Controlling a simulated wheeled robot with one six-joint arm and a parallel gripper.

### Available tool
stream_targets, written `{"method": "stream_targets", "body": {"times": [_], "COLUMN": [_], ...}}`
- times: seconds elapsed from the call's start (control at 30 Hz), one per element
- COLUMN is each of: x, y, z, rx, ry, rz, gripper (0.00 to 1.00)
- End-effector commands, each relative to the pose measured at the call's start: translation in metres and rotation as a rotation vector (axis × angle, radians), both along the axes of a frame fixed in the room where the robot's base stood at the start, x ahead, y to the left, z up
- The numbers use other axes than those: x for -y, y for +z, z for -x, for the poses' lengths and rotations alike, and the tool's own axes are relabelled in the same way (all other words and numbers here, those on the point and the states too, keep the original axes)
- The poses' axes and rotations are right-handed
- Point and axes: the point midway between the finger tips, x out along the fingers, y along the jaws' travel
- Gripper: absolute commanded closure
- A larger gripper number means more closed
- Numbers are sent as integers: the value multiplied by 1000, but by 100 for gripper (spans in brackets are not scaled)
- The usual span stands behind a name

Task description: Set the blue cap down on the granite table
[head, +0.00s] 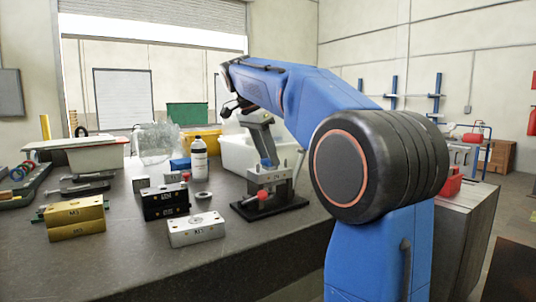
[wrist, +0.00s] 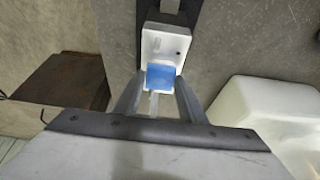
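The granite table (head: 125,262) is the dark grey top across the left and middle of the head view; its speckled surface also fills much of the wrist view (wrist: 240,40). My gripper (head: 265,158) points down over a pale block on a black base. In the wrist view its two fingers (wrist: 160,84) converge on the sides of the blue cap (wrist: 160,76); it looks shut on it. In the head view the blue cap (head: 265,163) shows as a small patch at the fingertips. Whether it touches the pale block cannot be told.
The pale block (head: 270,179) stands on a black base (head: 287,209) with a red knob (head: 263,196). Silver (head: 196,230), black (head: 165,201) and gold (head: 75,219) mould blocks stand left. A bottle (head: 199,160) and white bin (head: 236,152) stand behind. The front table is clear.

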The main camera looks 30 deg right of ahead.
Motion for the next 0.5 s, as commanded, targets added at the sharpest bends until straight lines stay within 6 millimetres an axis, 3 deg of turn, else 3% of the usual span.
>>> {"method": "stream_targets", "body": {"times": [0.03,0.1,0.5], "x": [0,0,0], "y": [0,0,7], "z": [0,0,0], "rx": [0,0,1], "ry": [0,0,0], "rz": [0,0,0], "gripper": [76,86,86]}}
